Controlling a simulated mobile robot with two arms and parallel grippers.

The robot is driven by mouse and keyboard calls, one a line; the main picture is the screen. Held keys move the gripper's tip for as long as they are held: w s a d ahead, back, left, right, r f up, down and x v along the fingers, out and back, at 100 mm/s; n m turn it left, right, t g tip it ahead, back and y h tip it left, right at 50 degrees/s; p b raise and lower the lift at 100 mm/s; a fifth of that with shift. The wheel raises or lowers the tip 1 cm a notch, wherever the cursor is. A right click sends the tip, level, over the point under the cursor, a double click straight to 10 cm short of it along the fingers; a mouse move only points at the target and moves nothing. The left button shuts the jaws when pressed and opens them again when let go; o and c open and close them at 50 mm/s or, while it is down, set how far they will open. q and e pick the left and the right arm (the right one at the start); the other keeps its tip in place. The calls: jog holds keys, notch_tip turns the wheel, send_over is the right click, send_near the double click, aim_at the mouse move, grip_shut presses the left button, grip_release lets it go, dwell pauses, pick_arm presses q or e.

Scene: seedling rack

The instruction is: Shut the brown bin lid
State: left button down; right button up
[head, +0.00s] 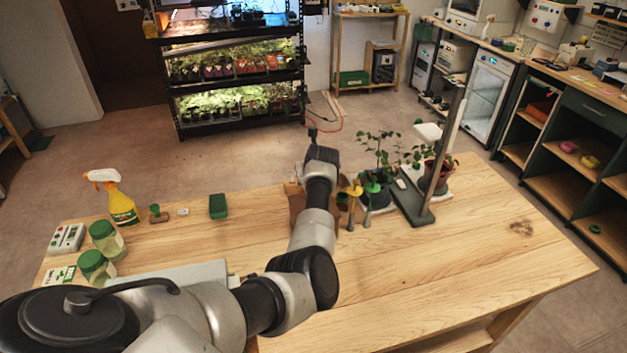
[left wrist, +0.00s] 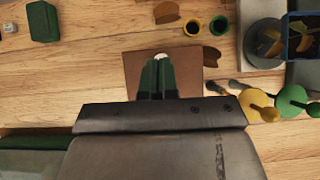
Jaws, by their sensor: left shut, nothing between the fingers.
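The brown bin shows in the left wrist view as a flat brown square panel (left wrist: 190,70) on the wooden table. In the head view only a brown part of it (head: 296,200) shows beside my left arm, which hides the rest. I cannot tell for sure whether the lid lies fully down. My left gripper (left wrist: 158,65) is shut and empty, its green fingers together over the panel. I cannot tell whether the tips touch it. In the head view my arm hides the fingers. My right gripper is in neither view.
Yellow-handled and green-handled tools (left wrist: 262,107) lie right of the bin, with potted plants (head: 378,150) and a stand (head: 420,207) beyond. A green box (head: 218,206), a spray bottle (head: 121,206) and green-lidded jars (head: 106,240) stand left. The table's right part is mostly clear.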

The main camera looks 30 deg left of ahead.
pick_arm(q)
jog(key=g+h+b, duration=0.1)
jog(key=w+a+f+g+h+b, duration=0.1)
jog(key=b, duration=0.1)
jog(key=f+g+h+b, duration=0.1)
jog(key=b, duration=0.1)
jog(key=shift+w+a+f+h, duration=0.15)
jog(key=shift+a+h, duration=0.15)
jog(key=f+b, duration=0.1)
jog(key=b, duration=0.2)
jog(key=a+f+b, duration=0.1)
jog(key=b, duration=0.2)
jog(key=shift+w+f, duration=0.15)
jog(key=shift+w, duration=0.25)
jog(key=shift+f+b, duration=0.15)
jog(key=shift+b, duration=1.05)
